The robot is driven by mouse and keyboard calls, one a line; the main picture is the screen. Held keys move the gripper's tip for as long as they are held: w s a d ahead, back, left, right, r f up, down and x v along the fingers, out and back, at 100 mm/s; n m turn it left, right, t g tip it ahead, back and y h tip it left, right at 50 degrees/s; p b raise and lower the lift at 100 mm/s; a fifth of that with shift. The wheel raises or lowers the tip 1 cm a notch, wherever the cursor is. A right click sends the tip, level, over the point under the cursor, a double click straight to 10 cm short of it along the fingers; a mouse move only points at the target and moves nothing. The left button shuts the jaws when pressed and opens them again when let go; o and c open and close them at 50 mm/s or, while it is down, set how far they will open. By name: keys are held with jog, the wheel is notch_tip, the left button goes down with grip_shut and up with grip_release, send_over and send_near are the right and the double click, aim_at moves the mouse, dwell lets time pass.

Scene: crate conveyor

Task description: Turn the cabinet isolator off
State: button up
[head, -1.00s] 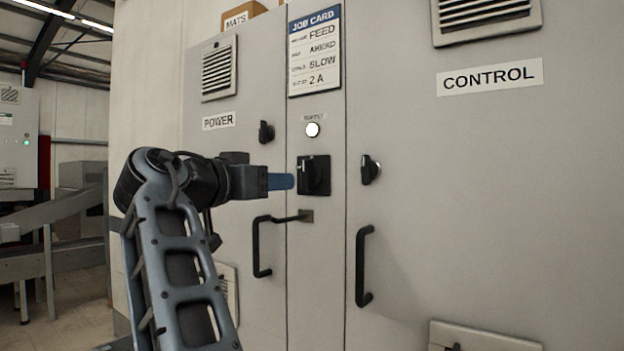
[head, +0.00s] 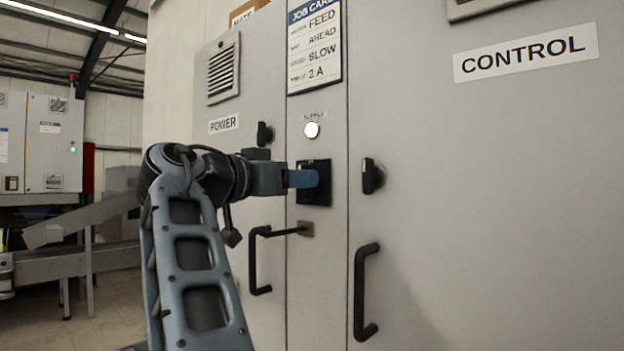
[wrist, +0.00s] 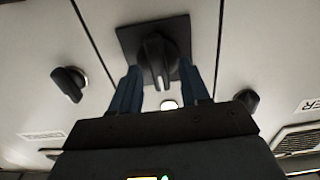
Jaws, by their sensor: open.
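The isolator (head: 323,170) is a black rotary handle on a square black plate, on the narrow middle panel of the grey cabinet. It also shows in the wrist view (wrist: 158,60), with a pale mark along its handle. My gripper (head: 304,179) reaches it from the left and covers part of it in the head view. In the wrist view my gripper (wrist: 160,92) is open, with one blue finger on each side of the handle's lower end. I cannot tell whether either finger touches it.
A white lamp (head: 312,130) sits above the isolator. Black door knobs stand left (head: 264,134) and right (head: 372,176) of it. Two black pull handles (head: 260,262) (head: 365,292) stick out below. A job card (head: 314,50) hangs above.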

jog(key=shift+w+d, duration=0.1)
jog(key=shift+c, duration=0.7)
grip_shut()
